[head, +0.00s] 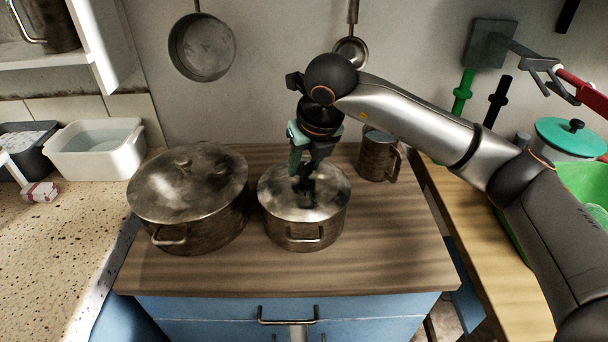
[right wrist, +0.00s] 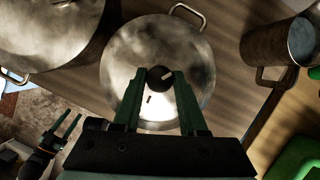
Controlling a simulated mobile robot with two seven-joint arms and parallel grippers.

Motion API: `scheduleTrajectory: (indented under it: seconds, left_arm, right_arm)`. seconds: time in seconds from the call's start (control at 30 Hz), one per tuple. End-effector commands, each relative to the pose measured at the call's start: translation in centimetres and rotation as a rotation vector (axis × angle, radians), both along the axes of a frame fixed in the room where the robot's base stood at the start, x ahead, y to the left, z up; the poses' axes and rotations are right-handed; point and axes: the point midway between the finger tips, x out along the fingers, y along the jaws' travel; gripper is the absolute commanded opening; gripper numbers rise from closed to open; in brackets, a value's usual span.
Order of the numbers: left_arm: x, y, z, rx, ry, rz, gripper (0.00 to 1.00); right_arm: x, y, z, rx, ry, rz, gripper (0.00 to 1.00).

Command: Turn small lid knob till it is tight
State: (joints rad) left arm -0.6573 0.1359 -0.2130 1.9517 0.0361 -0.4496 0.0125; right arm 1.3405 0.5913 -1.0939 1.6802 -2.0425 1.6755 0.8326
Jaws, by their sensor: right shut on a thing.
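The small pot's steel lid (head: 275,203) sits on the small pot (head: 300,240) at the middle of the wooden top. Its dark round knob (right wrist: 160,77) shows in the right wrist view, between the fingertips. My right gripper (head: 304,178) points down over the lid and is shut on this knob; it also shows in the right wrist view (right wrist: 159,84). In the head view the fingers hide the knob. My left gripper (right wrist: 70,126) shows only at the lower left of the right wrist view, its two fingers apart and empty, away from the pot.
A larger lidded pot (head: 200,225) stands close on the left. A metal mug (head: 378,158) stands behind right. A pan (head: 202,48) and a ladle (head: 351,52) hang on the wall. The wooden top's front right is free.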

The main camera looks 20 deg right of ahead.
Motion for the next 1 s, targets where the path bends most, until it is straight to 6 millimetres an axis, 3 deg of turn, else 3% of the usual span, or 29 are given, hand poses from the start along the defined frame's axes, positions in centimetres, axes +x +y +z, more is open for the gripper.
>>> scheduleTrajectory:
  seconds: [0.5,0.8,0.83,1.0]
  left_arm:
    - [-0.03,-0.01,-1.23,0.000,0.001,0.001,0.50]
    - [-0.02,-0.01,-1.23,0.000,0.001,0.001,0.50]
    - [-0.02,-0.01,-1.23,0.000,0.001,0.001,0.50]
    - [-0.02,-0.01,-1.23,0.000,0.000,0.000,0.50]
  right_arm:
    - [0.02,0.02,-0.03,-0.001,0.001,-0.683,0.15]
    - [0.00,-0.12,-0.03,-0.001,0.000,-0.753,0.15]
    - [0.00,-0.12,-0.03,-0.001,0.001,-0.753,0.43]
    - [0.00,-0.10,-0.04,0.000,0.001,-0.751,0.62]
